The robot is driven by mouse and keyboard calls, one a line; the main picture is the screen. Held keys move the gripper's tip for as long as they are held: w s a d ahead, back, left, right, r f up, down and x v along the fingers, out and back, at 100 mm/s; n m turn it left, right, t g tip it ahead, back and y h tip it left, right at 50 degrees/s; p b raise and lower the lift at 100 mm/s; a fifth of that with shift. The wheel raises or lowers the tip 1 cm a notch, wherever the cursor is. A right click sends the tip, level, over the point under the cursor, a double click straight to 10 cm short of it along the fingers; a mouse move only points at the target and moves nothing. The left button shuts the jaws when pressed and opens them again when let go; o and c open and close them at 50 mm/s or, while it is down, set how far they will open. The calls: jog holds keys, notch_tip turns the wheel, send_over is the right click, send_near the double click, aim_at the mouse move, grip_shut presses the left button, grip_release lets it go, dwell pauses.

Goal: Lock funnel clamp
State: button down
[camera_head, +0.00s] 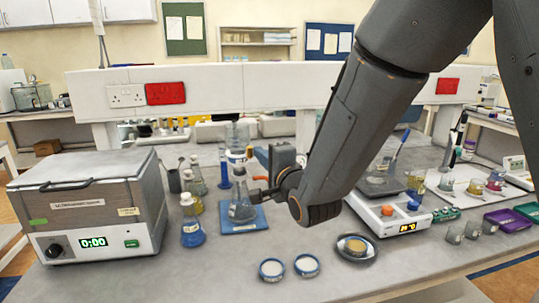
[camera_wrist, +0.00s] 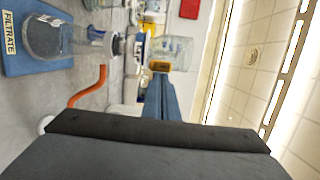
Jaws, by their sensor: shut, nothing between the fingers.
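A conical glass flask (camera_head: 241,207) stands on a blue pad (camera_head: 250,225) mid-bench. In the wrist view, turned sideways, the pad (camera_wrist: 12,62) reads FILTRATE and the flask (camera_wrist: 50,38) has a narrow neck leading to a dark collar and pale fittings (camera_wrist: 122,44). Which part is the clamp, and whether it is locked, I cannot tell. A small orange part (camera_wrist: 160,66) shows just past my fingertips; contact with it is unclear.
An orange hose (camera_wrist: 92,88) curves near the flask. A hotplate (camera_head: 400,222) is right. Small dishes (camera_head: 306,265) lie in front.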

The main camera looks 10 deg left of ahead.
jog(key=shift+s+a+n+g+y, duration=0.35)
jog(key=shift+s+a, duration=0.25)
jog(key=shift+a, duration=0.2)
jog(key=w+d+b, duration=0.1)
jog(key=d, duration=0.4)
jog(key=s+b, duration=0.2)
jog(key=s, duration=0.6)
jog(key=shift+s+a, duration=0.3)
jog(key=shift+s, duration=0.1)
